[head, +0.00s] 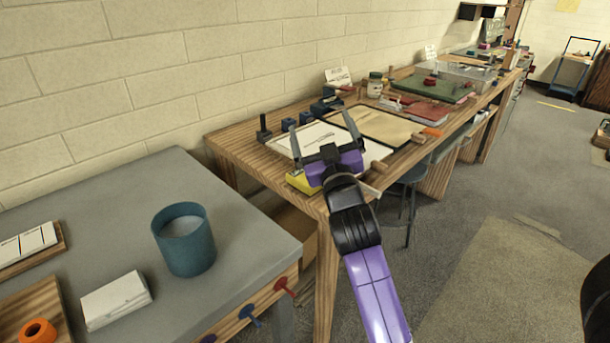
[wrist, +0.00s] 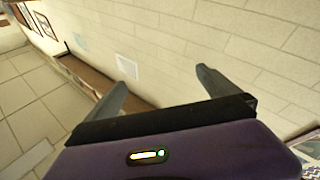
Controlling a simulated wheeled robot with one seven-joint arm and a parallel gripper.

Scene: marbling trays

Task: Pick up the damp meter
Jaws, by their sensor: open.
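My gripper (head: 322,124) is open and empty, raised in front of the wooden workbench in the head view. Its two fingers point up and away, and both also show in the wrist view (wrist: 161,79) with nothing between them. I cannot pick out the damp meter for certain. A yellow object (head: 302,183) lies at the near edge of the wooden bench (head: 235,148), beside and partly behind my gripper; it is too small and covered to name. The wrist view shows mostly wall and floor, and no meter.
A grey-topped table (head: 120,215) in front holds a teal pot (head: 185,240) and a white block (head: 116,299). The wooden bench carries white sheets, a tan tray (head: 372,124), dark blue stamp-like blocks (head: 289,125) and a jar (head: 375,85). Open floor lies to the right.

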